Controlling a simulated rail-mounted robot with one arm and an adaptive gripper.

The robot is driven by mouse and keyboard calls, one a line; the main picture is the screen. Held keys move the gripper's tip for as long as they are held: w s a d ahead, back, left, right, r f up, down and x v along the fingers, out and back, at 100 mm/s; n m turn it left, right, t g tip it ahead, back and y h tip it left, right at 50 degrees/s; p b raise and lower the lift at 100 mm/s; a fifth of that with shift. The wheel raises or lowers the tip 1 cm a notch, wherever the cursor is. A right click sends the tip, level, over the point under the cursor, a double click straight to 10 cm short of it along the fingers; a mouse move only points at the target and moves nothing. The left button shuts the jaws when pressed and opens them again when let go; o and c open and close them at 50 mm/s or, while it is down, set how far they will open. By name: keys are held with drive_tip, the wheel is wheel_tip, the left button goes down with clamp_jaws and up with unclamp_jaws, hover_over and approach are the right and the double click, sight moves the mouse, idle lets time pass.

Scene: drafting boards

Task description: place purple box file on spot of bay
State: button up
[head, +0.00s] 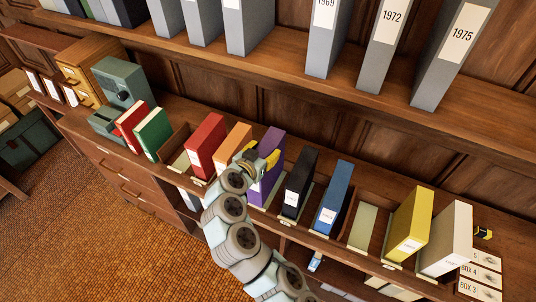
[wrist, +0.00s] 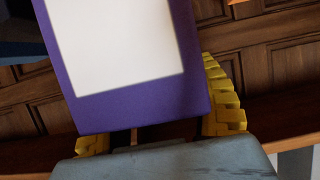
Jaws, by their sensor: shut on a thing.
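The purple box file (head: 272,148) stands roughly upright in the row on the long wooden shelf, between the orange and black files. My gripper (head: 258,160) is shut on it from the front. In the wrist view the purple box file (wrist: 140,112) shows its large white label, with yellow fingers (wrist: 222,100) on both sides. A pale green pad shows at its foot; whether the file rests on it I cannot tell. One bay with a bare pale green pad (head: 363,227) lies between the blue and yellow files. Another bare bay pad (head: 181,161) lies left of the red file.
Orange (head: 232,143), black (head: 298,182) and blue (head: 333,197) files stand close by. Red (head: 205,144), yellow (head: 408,225) and white (head: 447,238) files stand farther along. An upper shelf (head: 300,70) with grey files overhangs behind.

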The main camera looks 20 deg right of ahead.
drive_tip(key=shift+w+d+f+p, duration=0.2)
drive_tip(key=shift+w+d+f, duration=0.25)
drive_tip(key=shift+f, duration=0.25)
drive_tip(key=shift+w+d+f+p, duration=0.15)
drive_tip(key=shift+w+d+f, duration=0.15)
drive_tip(key=shift+w+f, duration=0.3)
drive_tip(key=shift+w+d+f+p, duration=0.2)
drive_tip(key=shift+w+d+f, duration=0.2)
drive_tip(key=shift+f, duration=0.4)
drive_tip(key=shift+w+f, duration=0.1)
drive_tip(key=shift+f, duration=1.7)
drive_tip(key=o, duration=1.2)
